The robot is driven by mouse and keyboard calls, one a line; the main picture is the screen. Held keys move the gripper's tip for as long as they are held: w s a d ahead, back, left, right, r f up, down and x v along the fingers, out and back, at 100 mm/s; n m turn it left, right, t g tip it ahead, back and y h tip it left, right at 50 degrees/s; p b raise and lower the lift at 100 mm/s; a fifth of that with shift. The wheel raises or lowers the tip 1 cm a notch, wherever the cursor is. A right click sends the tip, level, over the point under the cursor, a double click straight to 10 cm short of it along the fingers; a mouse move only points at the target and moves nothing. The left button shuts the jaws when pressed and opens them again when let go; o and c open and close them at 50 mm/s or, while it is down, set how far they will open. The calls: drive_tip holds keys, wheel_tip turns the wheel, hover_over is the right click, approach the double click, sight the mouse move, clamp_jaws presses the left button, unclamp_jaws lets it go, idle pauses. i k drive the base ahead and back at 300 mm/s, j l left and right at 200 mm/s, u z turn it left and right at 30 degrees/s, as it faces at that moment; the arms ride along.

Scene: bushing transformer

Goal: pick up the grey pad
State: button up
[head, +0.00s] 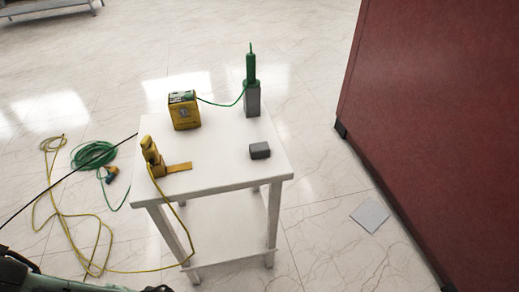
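Two grey things could be the grey pad, and I cannot tell which one it is. A small dark grey block (260,150) with rounded edges lies on the white table (222,172), near its right edge. A thin, light grey square (370,215) lies flat on the floor between the table and the red cabinet. Both are fully visible, with nothing touching them from above. My gripper does not show clearly in the head view.
On the table stand a yellow meter box (184,111), a green probe on a grey base (252,97) and a yellow tool (152,156). Coiled green (93,154) and yellow cables lie on the floor at left. A large red cabinet (440,110) blocks the right side.

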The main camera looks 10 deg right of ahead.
sight(258, 150)
drive_tip(key=z, duration=2.35)
drive_tip(key=u, duration=2)
drive_tip(key=l+u, duration=0.1)
drive_tip(key=l, duration=0.4)
drive_tip(key=k+l+u, duration=0.1)
drive_tip(key=l, duration=0.4)
drive_tip(key=l+u, duration=0.1)
drive_tip(key=l, duration=0.35)
drive_tip(key=k+l+u, duration=0.1)
drive_tip(key=l, duration=0.4)
